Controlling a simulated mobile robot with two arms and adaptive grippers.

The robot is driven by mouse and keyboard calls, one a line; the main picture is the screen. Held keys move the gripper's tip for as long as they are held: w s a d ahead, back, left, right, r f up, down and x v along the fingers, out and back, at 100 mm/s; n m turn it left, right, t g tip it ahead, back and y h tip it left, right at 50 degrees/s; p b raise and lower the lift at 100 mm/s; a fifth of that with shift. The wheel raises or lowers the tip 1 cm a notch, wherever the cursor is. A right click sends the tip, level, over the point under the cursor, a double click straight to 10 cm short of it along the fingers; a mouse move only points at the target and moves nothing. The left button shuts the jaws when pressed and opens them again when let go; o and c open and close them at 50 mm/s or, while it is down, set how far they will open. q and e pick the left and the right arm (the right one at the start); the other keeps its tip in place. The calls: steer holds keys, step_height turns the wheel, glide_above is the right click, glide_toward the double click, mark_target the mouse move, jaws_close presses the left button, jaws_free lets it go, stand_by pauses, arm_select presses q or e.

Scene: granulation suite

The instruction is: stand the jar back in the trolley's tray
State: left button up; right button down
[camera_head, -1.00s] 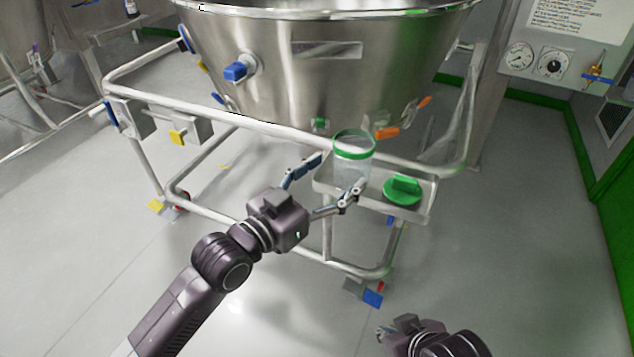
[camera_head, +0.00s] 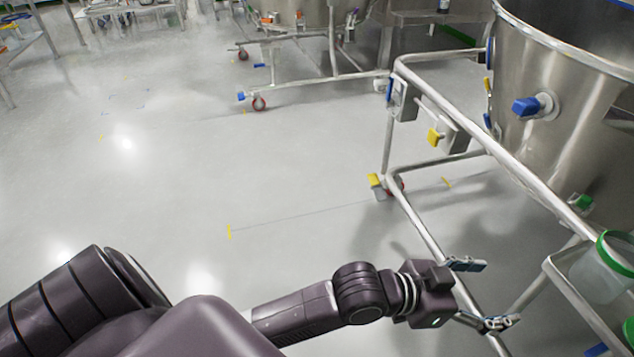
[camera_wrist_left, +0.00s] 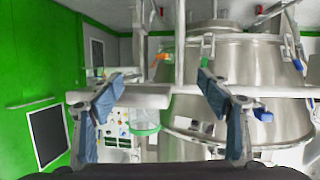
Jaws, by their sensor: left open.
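The clear jar (camera_head: 604,276) with a green neck ring stands upright at the right edge of the head view, partly cut off. It appears to stand in the trolley's tray (camera_head: 562,279); its base is not clear to see. A green lid (camera_head: 628,334) shows at the same edge. My left gripper (camera_head: 490,293) is open and empty, to the left of the tray and apart from the jar. In the left wrist view, the jar (camera_wrist_left: 145,117) appears upside down beyond the spread fingers (camera_wrist_left: 161,82). My right gripper is not in view.
The steel vessel (camera_head: 560,75) and its trolley frame (camera_head: 455,117) stand right of and beyond my left gripper. Another wheeled frame (camera_head: 320,82) stands farther back. The floor at left is wide and clear.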

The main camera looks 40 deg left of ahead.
arm_select(q)
steer(key=s+a+f+n+g+y, duration=0.3)
steer(key=s+a+f+y, duration=0.1)
steer(key=s+a+f, duration=0.4)
steer(key=s+a+f+n+g+y, duration=0.2)
steer(key=s+a+f+g+y, duration=0.2)
steer(key=s+a+f, duration=0.4)
steer(key=s+a+y, duration=0.1)
steer(key=s+a, duration=0.4)
steer(key=a, duration=0.2)
steer(key=shift+s+f+n, duration=0.15)
steer(key=shift+f+n, duration=0.25)
